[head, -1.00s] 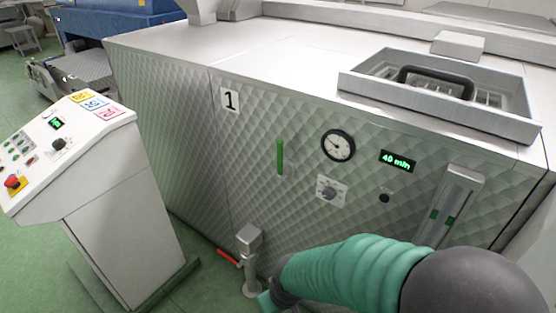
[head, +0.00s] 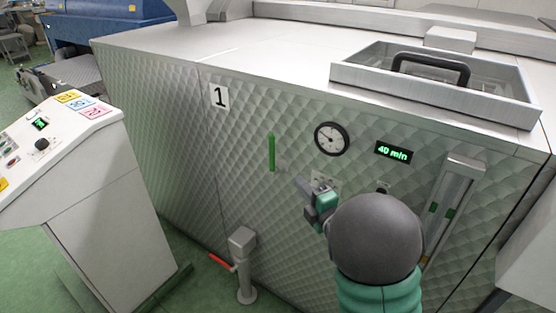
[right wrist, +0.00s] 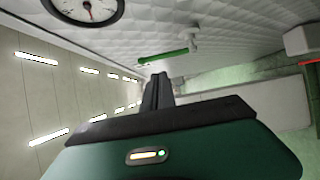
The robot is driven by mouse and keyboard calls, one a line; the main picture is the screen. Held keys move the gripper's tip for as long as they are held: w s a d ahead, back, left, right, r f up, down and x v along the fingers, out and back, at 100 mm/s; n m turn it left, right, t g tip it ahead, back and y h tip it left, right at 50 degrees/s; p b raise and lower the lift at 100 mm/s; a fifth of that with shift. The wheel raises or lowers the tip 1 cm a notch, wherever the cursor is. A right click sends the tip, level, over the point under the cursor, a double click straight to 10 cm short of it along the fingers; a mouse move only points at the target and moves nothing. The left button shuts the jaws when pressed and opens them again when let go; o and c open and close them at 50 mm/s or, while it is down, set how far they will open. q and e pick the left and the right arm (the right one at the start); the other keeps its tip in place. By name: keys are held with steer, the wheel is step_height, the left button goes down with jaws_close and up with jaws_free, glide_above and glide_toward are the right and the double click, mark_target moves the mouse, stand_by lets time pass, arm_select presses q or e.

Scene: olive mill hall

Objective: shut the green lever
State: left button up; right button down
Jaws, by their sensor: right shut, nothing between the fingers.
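The green lever (head: 271,153) is a slim bar on the quilted metal front of machine 1, standing upright in the head view. In the right wrist view the green lever (right wrist: 163,56) shows beside a light pivot piece on the panel. My right gripper (head: 300,183) is shut and empty, just right of the lever and a little below its middle, apart from it. In the right wrist view its closed fingers (right wrist: 158,84) point toward the lever with a gap between. My left gripper is not in view.
A round gauge (head: 332,139) and a "40 min" display (head: 393,152) sit right of the lever. A dial is partly hidden behind my right gripper. A post with a red handle (head: 221,261) stands below. A control console (head: 84,170) stands at left.

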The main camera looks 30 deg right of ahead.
mark_target(273, 152)
steer(key=w+d+p, duration=0.1)
steer(key=w, duration=1.3)
steer(key=shift+d, duration=0.3)
